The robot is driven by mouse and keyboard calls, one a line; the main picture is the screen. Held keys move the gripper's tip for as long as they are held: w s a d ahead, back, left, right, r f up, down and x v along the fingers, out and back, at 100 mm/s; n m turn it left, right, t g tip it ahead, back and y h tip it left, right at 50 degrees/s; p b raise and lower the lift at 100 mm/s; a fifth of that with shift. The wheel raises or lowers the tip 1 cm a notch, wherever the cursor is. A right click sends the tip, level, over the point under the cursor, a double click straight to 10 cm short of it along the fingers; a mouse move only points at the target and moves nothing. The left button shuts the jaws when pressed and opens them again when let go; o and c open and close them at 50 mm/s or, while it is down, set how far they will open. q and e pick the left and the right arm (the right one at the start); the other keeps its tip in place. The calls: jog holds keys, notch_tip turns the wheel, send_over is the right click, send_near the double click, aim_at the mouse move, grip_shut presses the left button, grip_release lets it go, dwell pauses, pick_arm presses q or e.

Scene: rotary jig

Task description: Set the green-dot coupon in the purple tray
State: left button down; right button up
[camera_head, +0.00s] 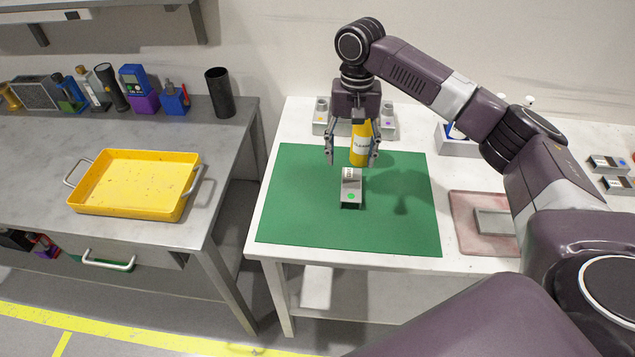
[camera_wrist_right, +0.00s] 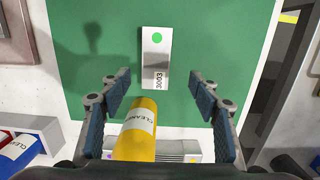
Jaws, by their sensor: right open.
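The green-dot coupon (camera_head: 351,187) is a small silver block lying on the green mat (camera_head: 290,220). In the right wrist view the coupon (camera_wrist_right: 156,60) shows its green dot and the print 3003. My right gripper (camera_head: 352,160) is open above the mat, just beyond the coupon in the head view, with its fingers pointing down. A yellow cleaner bottle (camera_head: 361,142) shows between its fingers in both views; I cannot tell whether it touches them. I see no clearly purple tray; a yellow tray (camera_head: 95,197) sits on the left bench. My left gripper is out of view.
Grey blocks (camera_head: 322,118) stand behind the mat, partly hidden by my right gripper. A pinkish tray (camera_head: 465,235) with a grey plate lies right of the mat. Bottles and a black cup (camera_head: 220,92) line the left bench's back. A gap separates bench and table.

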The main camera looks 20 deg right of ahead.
aim_at(351, 184)
jog(key=shift+w+d, duration=0.1)
jog(key=shift+w, duration=0.05)
jog(key=shift+f, duration=0.35)
jog(key=f, duration=0.2)
jog(key=s+f+p, duration=0.1)
jog(key=f, duration=0.3)
jog(key=shift+s+d+f+p, duration=0.1)
jog(key=shift+s+p, duration=0.25)
jog(key=shift+p, duration=0.05)
jog(key=shift+f, duration=0.35)
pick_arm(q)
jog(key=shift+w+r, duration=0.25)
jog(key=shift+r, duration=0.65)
pick_arm(e)
jog(key=shift+c, duration=0.4)
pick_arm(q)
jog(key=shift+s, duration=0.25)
pick_arm(e)
jog(key=c, duration=1.4)
